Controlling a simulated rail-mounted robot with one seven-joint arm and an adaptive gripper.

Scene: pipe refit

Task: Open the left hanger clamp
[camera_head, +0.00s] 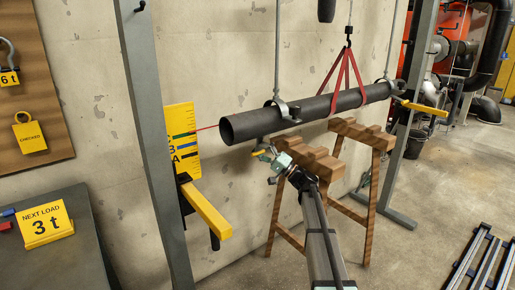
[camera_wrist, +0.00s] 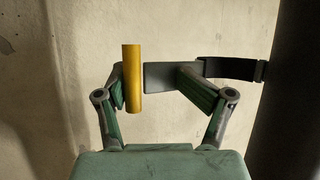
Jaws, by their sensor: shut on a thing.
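The left hanger clamp (camera_head: 282,108) sits around the dark pipe (camera_head: 305,109) near its open left end, under a thin hanging rod. My gripper (camera_head: 268,155) is just below the pipe there. In the wrist view, my gripper (camera_wrist: 152,77) is shut on a yellow handle (camera_wrist: 132,80) with a grey plate (camera_wrist: 160,76) beside it. The plate runs right to a dark curved band (camera_wrist: 232,70), which appears to be part of the clamp. The dark pipe surface (camera_wrist: 297,90) fills the right edge. I cannot tell whether the band is still fastened.
Red slings (camera_head: 345,75) hold the pipe from a hook. Wooden trestles (camera_head: 310,155) stand under it. A grey upright post (camera_head: 163,130) with a yellow bracket arm (camera_head: 206,210) is left of the pipe end. A yellow marked board (camera_head: 183,140) is on the wall side.

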